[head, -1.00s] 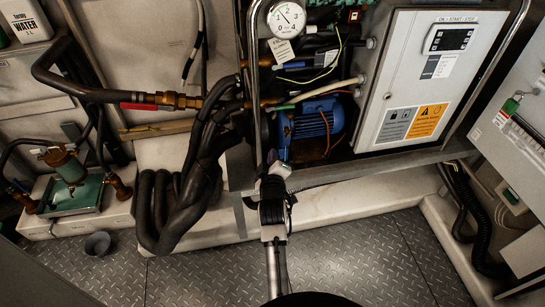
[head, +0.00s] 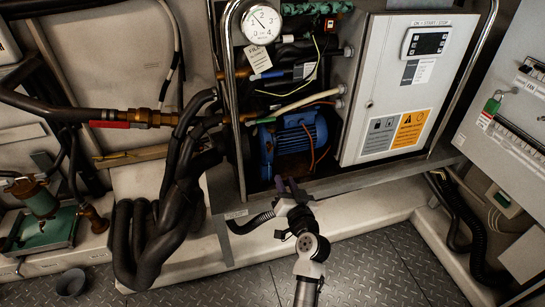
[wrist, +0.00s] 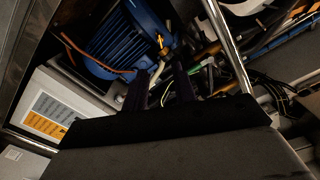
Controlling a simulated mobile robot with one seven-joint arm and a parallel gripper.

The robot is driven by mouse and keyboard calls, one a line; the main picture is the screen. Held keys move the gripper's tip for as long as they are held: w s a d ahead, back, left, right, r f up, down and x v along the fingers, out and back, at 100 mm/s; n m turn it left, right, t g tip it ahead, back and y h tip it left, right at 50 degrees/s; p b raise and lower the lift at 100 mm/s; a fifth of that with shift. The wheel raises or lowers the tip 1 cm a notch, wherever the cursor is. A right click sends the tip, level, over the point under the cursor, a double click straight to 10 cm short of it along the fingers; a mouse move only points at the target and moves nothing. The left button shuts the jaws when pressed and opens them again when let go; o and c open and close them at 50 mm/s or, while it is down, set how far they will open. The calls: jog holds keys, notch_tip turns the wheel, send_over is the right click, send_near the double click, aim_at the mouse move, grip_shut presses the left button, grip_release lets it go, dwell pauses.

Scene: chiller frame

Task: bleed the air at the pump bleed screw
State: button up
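The blue pump motor (head: 293,142) sits low in the open metal frame, left of the control box. It also shows in the wrist view (wrist: 128,40), at the upper middle. A small yellow, brass-like part (wrist: 161,44) is at the motor's right edge in the wrist view; I cannot tell whether it is the bleed screw. My gripper (head: 288,186) is just below the motor, at the frame's lower front edge. In the wrist view its two dark fingers (wrist: 160,86) point toward the pump with a gap between them and nothing held.
A grey control box (head: 405,95) stands right of the pump. A pressure gauge (head: 262,25) with a hanging tag is above left. An upright frame tube (head: 233,90) runs left of the motor. Thick black hoses (head: 150,235) fill the left.

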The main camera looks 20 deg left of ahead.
aim_at(271, 150)
jog(key=p+x, duration=0.3)
jog(key=x, duration=1)
jog(key=shift+w+a, duration=0.15)
jog(key=shift+w, duration=0.05)
grip_shut()
